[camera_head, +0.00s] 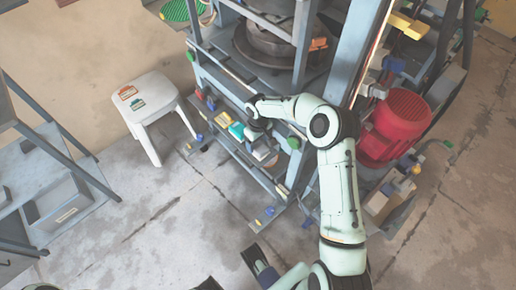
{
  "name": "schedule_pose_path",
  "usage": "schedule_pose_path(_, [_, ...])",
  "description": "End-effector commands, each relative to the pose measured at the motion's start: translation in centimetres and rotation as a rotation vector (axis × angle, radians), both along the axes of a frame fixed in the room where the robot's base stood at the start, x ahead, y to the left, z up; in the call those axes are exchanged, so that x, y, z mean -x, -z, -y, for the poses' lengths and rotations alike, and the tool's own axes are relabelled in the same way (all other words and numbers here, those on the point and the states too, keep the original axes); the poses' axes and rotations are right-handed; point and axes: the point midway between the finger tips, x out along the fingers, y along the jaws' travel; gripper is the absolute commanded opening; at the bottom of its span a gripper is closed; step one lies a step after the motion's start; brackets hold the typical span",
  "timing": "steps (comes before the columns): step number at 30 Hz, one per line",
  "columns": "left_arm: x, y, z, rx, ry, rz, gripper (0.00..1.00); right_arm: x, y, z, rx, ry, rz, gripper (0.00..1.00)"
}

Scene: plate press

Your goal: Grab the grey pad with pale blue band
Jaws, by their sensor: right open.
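My right arm reaches over the press from the lower right, and its gripper (257,134) points down at the row of pads on the press's front shelf. The gripper is open. A small grey pad with a pale band (263,153) sits in that row, just below the gripper. The band looks pale blue, but the pad is small and partly covered by the gripper. I cannot tell whether the fingers touch it or stand around it. My left gripper cannot be made out.
A teal pad (237,131) and a yellow pad (223,119) sit left of the gripper on the shelf. The blue-grey press frame (302,45) rises close behind. A red motor (402,115) stands right.

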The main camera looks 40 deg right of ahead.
Motion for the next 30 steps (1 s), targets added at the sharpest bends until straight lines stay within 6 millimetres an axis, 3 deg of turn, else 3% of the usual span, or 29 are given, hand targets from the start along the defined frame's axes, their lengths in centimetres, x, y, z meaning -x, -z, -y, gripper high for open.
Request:
schedule_pose_path(1, [0.0, 0.2, 0.0, -0.001, -0.001, 0.002, 0.43, 0.0, 1.1, 0.0, -0.003, 0.001, -0.002, 0.74])
schedule_pose_path(6, [-0.2, 0.4, 0.0, -0.001, -0.001, 0.006, 0.43, 0.0, 3.1, 0.0, -0.002, 0.000, -0.001, 0.74])
schedule_pose_path(14, [-0.2, 0.4, 0.0, 0.000, -0.001, 0.006, 0.43, 0.0, 3.3, 0.0, 0.000, 0.000, 0.001, 0.74])
schedule_pose_path(17, [-0.2, 0.4, 0.0, -0.001, -0.001, 0.006, 0.43, 0.0, 3.3, 0.0, 0.000, 0.000, 0.001, 0.48])
schedule_pose_path(18, [-0.2, 0.4, 0.0, -0.001, -0.001, 0.006, 0.43, 0.0, 3.3, 0.0, 0.000, 0.000, 0.001, 0.35])
schedule_pose_path(30, [-0.1, 0.3, 0.0, -0.001, -0.001, 0.005, 0.43, -0.1, 2.9, 0.0, 0.000, 0.000, 0.002, 0.34])
